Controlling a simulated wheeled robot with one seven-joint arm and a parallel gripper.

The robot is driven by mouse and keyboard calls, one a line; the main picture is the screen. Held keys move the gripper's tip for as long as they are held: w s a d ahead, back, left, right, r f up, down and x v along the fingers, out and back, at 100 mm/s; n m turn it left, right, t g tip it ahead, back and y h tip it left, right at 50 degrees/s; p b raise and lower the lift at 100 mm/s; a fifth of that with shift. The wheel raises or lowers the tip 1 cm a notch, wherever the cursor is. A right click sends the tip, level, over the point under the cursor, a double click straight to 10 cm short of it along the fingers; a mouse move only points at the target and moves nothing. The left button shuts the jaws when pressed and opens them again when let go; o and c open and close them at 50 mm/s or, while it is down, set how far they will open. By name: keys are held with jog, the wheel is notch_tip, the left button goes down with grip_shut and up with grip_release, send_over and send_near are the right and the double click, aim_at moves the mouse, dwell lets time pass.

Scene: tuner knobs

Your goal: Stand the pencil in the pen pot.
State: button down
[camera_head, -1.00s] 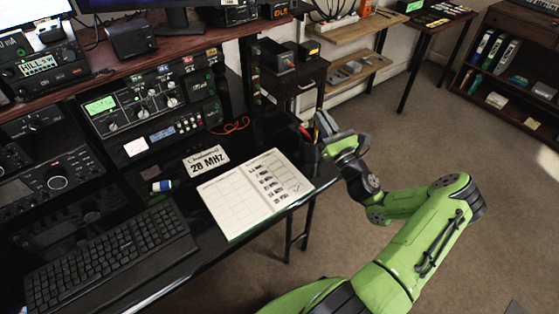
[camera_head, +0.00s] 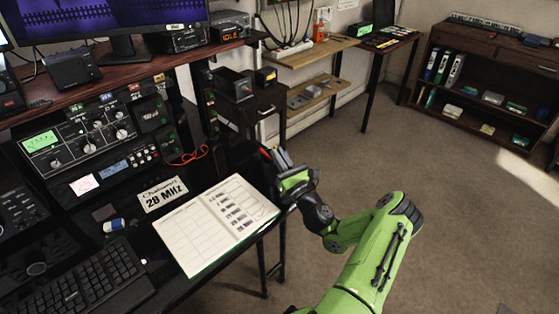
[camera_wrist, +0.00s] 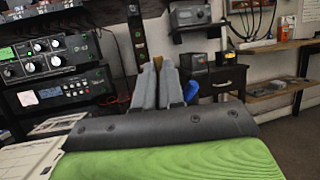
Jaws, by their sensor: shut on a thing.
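My gripper (camera_head: 281,158) is at the right end of the black desk, just past the notebook. In the wrist view its two grey fingers (camera_wrist: 157,66) are close together, with a thin yellowish bit between the tips that looks like the pencil (camera_wrist: 158,62). Most of the pencil is hidden, and its tilt cannot be told. The dark pen pot (camera_head: 270,176) is close beside my gripper at the desk's right end, partly hidden by it. A red item shows at its top. A blue item shows right of the fingers in the wrist view.
An open notebook (camera_head: 215,222) lies on the desk just left of my gripper. A dark drawer cabinet (camera_head: 262,108) stands behind. Open floor lies to the right.

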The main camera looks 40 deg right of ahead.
jog(key=c, duration=1.2)
grip_release()
jog(key=shift+c, duration=0.2)
